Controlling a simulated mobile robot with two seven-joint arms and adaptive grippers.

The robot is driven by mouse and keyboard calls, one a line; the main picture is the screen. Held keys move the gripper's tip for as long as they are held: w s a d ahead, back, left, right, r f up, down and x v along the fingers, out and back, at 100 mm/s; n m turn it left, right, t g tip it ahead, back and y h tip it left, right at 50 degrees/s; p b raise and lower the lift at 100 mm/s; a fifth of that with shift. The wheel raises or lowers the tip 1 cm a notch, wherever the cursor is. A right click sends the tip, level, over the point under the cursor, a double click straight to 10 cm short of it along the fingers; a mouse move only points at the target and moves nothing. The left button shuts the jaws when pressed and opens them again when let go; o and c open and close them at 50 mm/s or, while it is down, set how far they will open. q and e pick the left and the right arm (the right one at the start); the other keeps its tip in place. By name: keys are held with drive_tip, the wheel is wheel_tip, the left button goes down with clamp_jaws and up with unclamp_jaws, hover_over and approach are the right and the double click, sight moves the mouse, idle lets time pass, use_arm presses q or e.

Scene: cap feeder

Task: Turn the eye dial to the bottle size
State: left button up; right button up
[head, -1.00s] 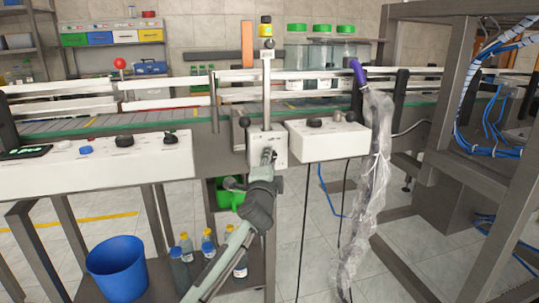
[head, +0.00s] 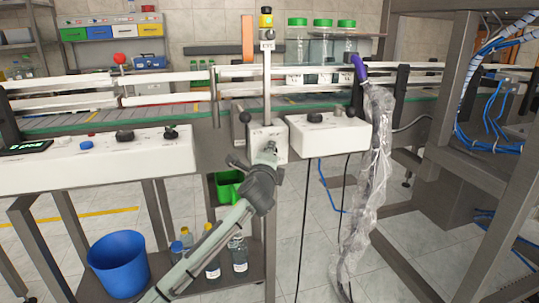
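A small white box (head: 257,133) sits at the foot of an upright post (head: 267,85) that carries a small sign (head: 267,45) and a yellow-and-black head (head: 266,18). My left gripper (head: 270,150) is at the front face of this box. The eye dial is not distinguishable; the gripper covers that part of the face. I cannot tell whether the fingers touch or grip a dial, or how it is set. Several bottles stand on the low shelf, among them a clear one (head: 238,253) and a yellow-capped one (head: 212,262). My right gripper is out of view.
A white panel with knobs (head: 60,160) is at the left. Another white control box (head: 325,137) stands close on the right, beside a plastic-wrapped hose (head: 370,170). The conveyor (head: 160,115) runs behind. A blue bin (head: 117,266) stands lower left.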

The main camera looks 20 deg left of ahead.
use_arm(q)
drive_tip(key=o, duration=1.2)
drive_tip(key=shift+c, duration=0.2)
drive_tip(key=f+v, duration=0.1)
drive_tip(key=v, duration=1.1)
drive_tip(key=shift+r, duration=0.4)
